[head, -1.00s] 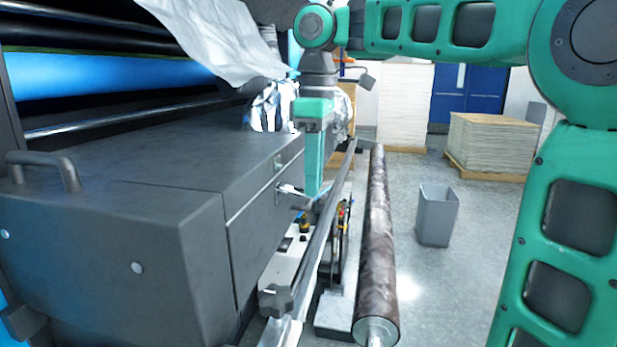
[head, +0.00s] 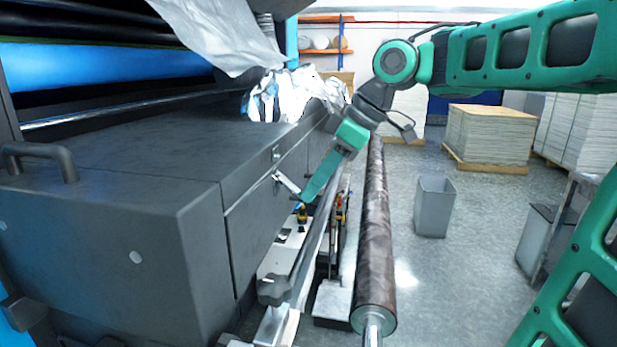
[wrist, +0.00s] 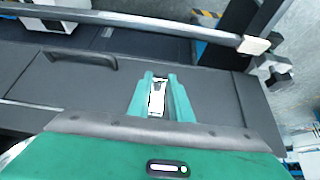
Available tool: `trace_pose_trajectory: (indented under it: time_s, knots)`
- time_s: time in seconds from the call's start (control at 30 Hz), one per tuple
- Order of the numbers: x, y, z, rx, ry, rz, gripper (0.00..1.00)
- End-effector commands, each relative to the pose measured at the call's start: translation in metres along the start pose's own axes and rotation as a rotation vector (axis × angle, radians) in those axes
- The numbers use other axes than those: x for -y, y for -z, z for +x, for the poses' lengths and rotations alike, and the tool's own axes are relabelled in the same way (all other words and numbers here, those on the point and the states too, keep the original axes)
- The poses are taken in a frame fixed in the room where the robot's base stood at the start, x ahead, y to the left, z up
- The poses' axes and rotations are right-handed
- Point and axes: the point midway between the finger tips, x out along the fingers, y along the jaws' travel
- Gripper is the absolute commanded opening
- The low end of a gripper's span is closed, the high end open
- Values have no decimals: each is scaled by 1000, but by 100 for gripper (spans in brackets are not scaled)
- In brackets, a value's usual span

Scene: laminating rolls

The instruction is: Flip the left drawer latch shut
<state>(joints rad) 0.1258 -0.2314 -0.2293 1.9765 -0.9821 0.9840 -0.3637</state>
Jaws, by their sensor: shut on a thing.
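The left drawer latch (head: 287,183) is a small silver lever on the front face of the dark grey drawer (head: 255,225). It slants out and down from the face. A small keeper plate (head: 276,154) sits above it near the lid edge. My gripper (head: 302,195) comes in tilted from the upper right, its green fingers at the latch's outer end. In the wrist view, my gripper (wrist: 160,78) has its fingers on both sides of the silver latch (wrist: 157,98), shut on it. The exact contact is too small to see.
A long dark roller (head: 375,240) lies right of the machine beside a metal rail (head: 315,240). A grey bin (head: 434,205) stands on open floor, with stacked sheets (head: 488,135) behind. Crumpled film (head: 290,95) rests on the machine top. A black handle (head: 65,158) rises from the cover.

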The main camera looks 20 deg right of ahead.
Motion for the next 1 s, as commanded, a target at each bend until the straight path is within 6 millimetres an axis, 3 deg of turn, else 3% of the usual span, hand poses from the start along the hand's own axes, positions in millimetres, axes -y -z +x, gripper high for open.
trace_pose_trajectory:
  time_s: [0.6,1.0]
  knots:
    - [-6,-12,39,-538,-10,18,0]
    - [-6,-10,51,-706,-12,14,0]
